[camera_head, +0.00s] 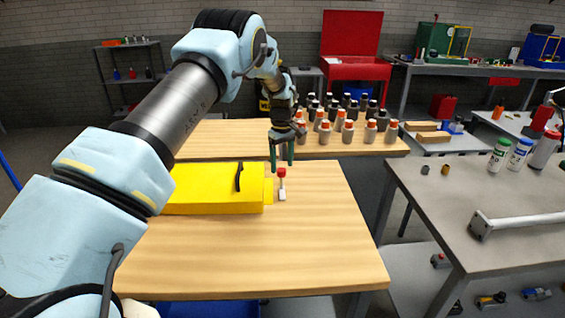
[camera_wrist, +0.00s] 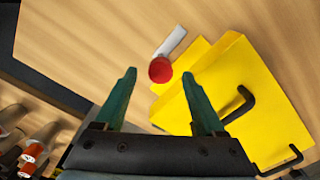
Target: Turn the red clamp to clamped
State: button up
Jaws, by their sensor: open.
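The red clamp (camera_head: 282,172) is a red knob on a pale stem with a white base, at the right end of a yellow box on the wooden table. In the wrist view its red knob (camera_wrist: 160,69) shows from above, with the white part (camera_wrist: 171,42) running up and to the right. My gripper (camera_head: 283,168) has green fingers, pointing down above and just behind the knob. In the wrist view my gripper (camera_wrist: 158,74) is open, one finger on each side of the knob's line. Nothing is between the fingers; whether either touches the knob cannot be told.
The yellow box (camera_head: 215,188) with black handles lies left of the clamp. Several grey bottles with orange caps (camera_head: 348,131) stand on the table behind. A grey table (camera_head: 480,190) stands to the right. The front of the wooden table (camera_head: 270,260) is clear.

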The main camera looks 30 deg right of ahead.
jog(key=shift+f, duration=1)
jog(key=shift+a, duration=0.1)
grip_shut()
